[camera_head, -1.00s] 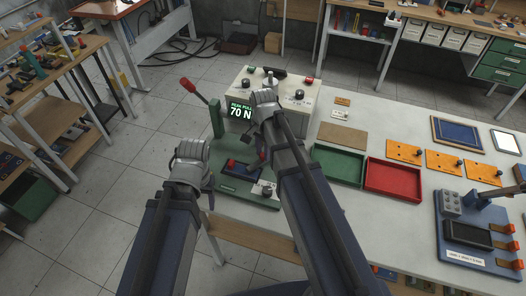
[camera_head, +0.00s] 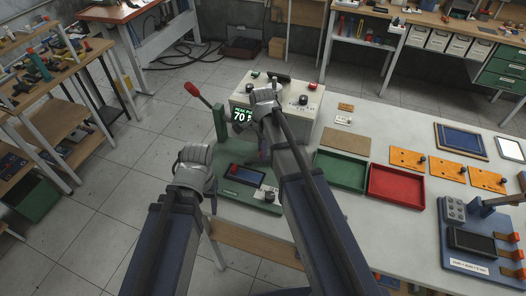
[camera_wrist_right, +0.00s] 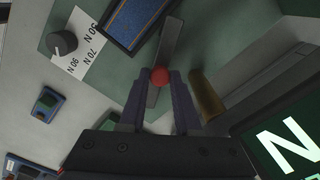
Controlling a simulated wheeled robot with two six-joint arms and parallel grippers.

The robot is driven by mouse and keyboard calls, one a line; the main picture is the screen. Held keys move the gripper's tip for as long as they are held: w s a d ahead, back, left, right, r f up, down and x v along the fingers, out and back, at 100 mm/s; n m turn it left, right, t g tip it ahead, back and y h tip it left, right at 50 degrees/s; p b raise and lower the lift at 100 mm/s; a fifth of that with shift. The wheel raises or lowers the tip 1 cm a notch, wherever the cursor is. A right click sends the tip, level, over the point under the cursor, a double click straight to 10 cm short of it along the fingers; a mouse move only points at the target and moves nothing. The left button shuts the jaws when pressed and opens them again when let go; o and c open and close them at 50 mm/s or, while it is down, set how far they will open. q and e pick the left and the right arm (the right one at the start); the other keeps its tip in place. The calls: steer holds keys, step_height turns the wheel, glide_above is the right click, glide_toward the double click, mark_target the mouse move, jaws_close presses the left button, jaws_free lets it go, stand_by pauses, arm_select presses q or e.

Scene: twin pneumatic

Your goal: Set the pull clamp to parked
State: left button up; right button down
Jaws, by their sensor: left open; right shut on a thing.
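The pull clamp shows in the right wrist view as a flat grey bar (camera_wrist_right: 165,50) with a red knob (camera_wrist_right: 160,76), beside the blue-screened device on the green fixture. My right gripper (camera_wrist_right: 160,92) is shut on the red knob, one finger on each side. In the head view my right arm hides most of the clamp. My left gripper (camera_head: 211,200) is open and empty, at the left edge of the green fixture base (camera_head: 228,196), apart from the clamp.
The readout box (camera_head: 300,112) stands behind. A dial (camera_head: 269,195) sits at the fixture's front. Green (camera_head: 341,187) and red (camera_head: 397,203) trays lie to the right.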

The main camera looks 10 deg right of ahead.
steer(key=shift+w, duration=0.1)
stand_by(0.4)
steer(key=c, duration=0.6)
jaws_free()
steer(key=shift+r, duration=0.1)
step_height(320, 180, up, 8)
steer(key=p, duration=0.8)
steer(key=shift+f, duration=0.2)
steer(key=shift+c, duration=0.4)
